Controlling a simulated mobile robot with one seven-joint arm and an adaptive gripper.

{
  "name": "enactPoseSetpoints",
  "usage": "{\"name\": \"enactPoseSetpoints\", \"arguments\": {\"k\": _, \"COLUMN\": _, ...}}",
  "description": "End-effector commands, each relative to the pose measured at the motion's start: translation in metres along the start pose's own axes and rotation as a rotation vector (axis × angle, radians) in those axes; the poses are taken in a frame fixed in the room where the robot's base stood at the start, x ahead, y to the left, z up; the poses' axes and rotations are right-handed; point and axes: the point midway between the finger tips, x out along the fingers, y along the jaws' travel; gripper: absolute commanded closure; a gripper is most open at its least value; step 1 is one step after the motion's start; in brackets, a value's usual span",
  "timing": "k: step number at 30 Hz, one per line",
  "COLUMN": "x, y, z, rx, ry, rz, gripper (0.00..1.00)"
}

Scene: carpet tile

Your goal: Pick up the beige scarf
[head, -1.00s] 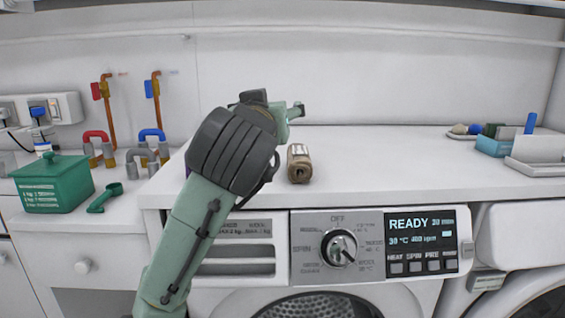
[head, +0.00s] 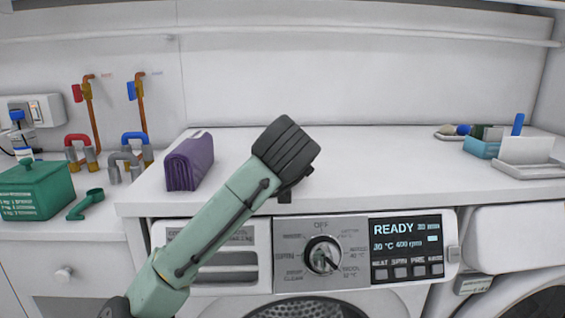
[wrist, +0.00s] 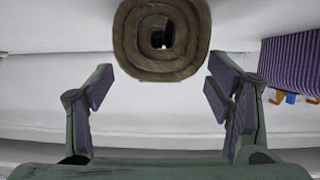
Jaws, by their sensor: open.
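The beige scarf (wrist: 160,38) is a brown-beige roll, seen end-on with its spiral, at the top middle of the wrist view. My gripper (wrist: 160,88) is open, with one finger on each side of the picture. The roll lies beyond the fingertips, roughly centred between them, and the gripper holds nothing. In the head view the scarf is hidden behind my dark wrist, which is over the white worktop (head: 380,165). My fingers are mostly hidden there too.
A folded purple cloth (head: 190,160) stands on the worktop left of my wrist; it also shows at the right of the wrist view (wrist: 290,62). A white tray (head: 525,175) and blue box (head: 482,148) are at the right. The worktop between is clear.

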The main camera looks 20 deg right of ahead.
Motion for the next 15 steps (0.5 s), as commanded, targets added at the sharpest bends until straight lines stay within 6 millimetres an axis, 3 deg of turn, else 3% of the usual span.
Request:
{"name": "enactPoseSetpoints", "arguments": {"k": 6, "x": 0.025, "y": 0.0, "z": -0.002, "rx": 0.0, "ry": -0.002, "rz": 0.001, "gripper": 0.27}}
{"name": "enactPoseSetpoints", "arguments": {"k": 15, "x": 0.028, "y": 0.001, "z": -0.001, "rx": 0.0, "ry": 0.0, "rz": 0.002, "gripper": 0.3}}
